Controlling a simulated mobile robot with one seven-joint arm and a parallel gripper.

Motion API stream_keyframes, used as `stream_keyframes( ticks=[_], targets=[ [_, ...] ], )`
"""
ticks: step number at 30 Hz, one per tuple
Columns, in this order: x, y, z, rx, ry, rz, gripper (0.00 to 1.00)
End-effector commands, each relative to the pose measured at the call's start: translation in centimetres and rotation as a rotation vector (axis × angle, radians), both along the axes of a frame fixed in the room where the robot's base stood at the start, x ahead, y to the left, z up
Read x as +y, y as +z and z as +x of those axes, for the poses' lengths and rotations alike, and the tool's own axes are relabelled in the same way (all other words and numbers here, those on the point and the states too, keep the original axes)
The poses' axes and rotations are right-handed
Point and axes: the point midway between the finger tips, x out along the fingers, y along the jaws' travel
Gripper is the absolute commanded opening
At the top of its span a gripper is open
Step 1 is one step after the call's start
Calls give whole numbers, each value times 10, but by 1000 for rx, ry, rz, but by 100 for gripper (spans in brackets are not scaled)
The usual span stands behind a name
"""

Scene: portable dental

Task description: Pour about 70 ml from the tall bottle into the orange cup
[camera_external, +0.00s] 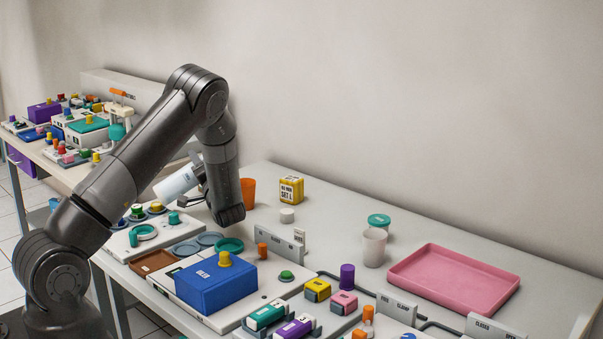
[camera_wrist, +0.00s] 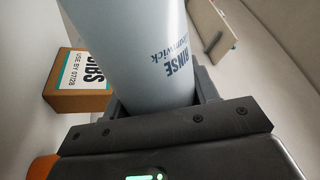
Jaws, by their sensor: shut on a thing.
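The tall bottle (camera_external: 175,184) is white and lies far over on its side, close to level, held above the left part of the table. My gripper (camera_external: 201,172) is shut on it. In the wrist view the bottle (camera_wrist: 150,50) with dark "RINSE" lettering sits between the fingers of my gripper (camera_wrist: 160,98). I cannot see its mouth or any liquid. The orange cup (camera_external: 248,191) stands upright on the table, just right of my wrist and apart from the bottle. An orange shape, likely this cup, shows at the lower left of the wrist view (camera_wrist: 42,168).
A yellow box (camera_external: 291,190) and a white lid (camera_external: 287,215) stand right of the orange cup. A pale cup (camera_external: 374,247) stands farther right, by a pink tray (camera_external: 453,281). A blue box (camera_external: 216,285) and several small parts crowd the front. A labelled box (camera_wrist: 80,80) shows in the wrist view.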

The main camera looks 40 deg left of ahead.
Motion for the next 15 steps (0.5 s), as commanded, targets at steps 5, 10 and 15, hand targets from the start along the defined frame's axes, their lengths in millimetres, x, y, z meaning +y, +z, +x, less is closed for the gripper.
stream_keyframes(
  ticks=[5,10,15],
  targets=[
    [-5,23,11,-214,-1,-93,25],
    [-8,23,18,-400,0,-180,25],
    [-7,30,15,-573,1,-258,25]
  ],
)
